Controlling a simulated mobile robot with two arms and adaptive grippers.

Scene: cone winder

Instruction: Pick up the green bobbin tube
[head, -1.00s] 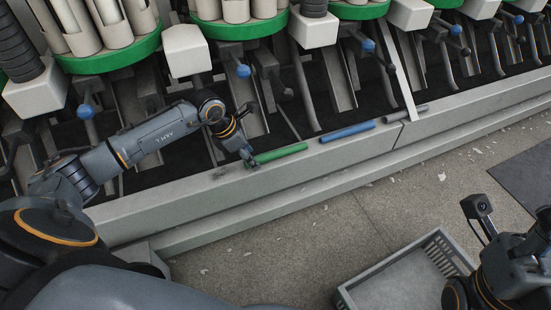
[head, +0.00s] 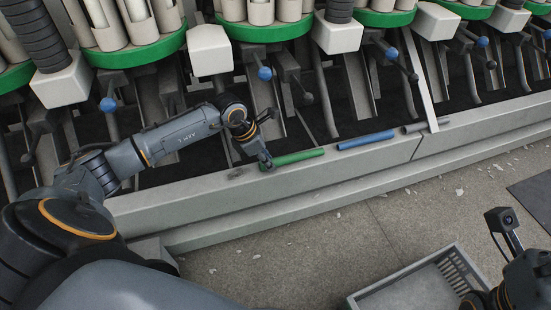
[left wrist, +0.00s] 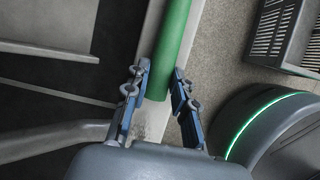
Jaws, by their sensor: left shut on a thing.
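The green bobbin tube (head: 296,157) lies along the grey ledge of the machine, at the left end of a row of tubes. My left gripper (head: 265,160) is at the tube's left end, shut on it. In the left wrist view the tube (left wrist: 174,40) runs up between the two fingers (left wrist: 160,95), with its near end between the fingertips. I cannot tell whether the tube is clear of the ledge. Of my right arm only the wrist part with its camera shows at the lower right; its fingers are not seen.
A blue tube (head: 366,140) and a grey tube (head: 426,125) lie further right on the ledge (head: 370,163). A grey crate (head: 405,273) stands on the floor below. Machine levers with blue knobs (head: 265,73) stand close behind my left arm.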

